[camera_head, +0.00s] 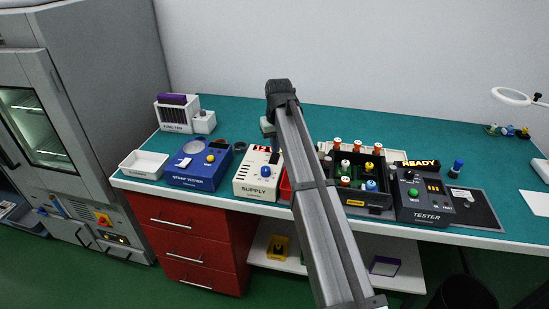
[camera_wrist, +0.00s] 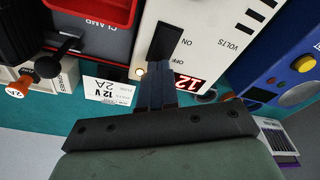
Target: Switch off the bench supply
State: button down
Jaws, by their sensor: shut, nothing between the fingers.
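The bench supply (camera_head: 252,187) is a white box labelled SUPPLY with a blue knob and red display, near the front of the teal bench. In the wrist view its white face (camera_wrist: 212,35) appears upside down. A black rocker switch (camera_wrist: 165,42) on it has ON and OFF lettering beside it. In the head view my arm partly hides this area.
Left of the supply is the blue strap tester (camera_head: 200,168), then a white tray (camera_head: 144,164). Right of my arm are a black rack (camera_head: 358,205) of coloured parts and the tester (camera_head: 425,205) reading READY. The bench back is mostly clear.

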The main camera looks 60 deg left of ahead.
jog(key=shift+f, duration=0.65)
dwell(0.4)
jog(key=shift+r, duration=3.5)
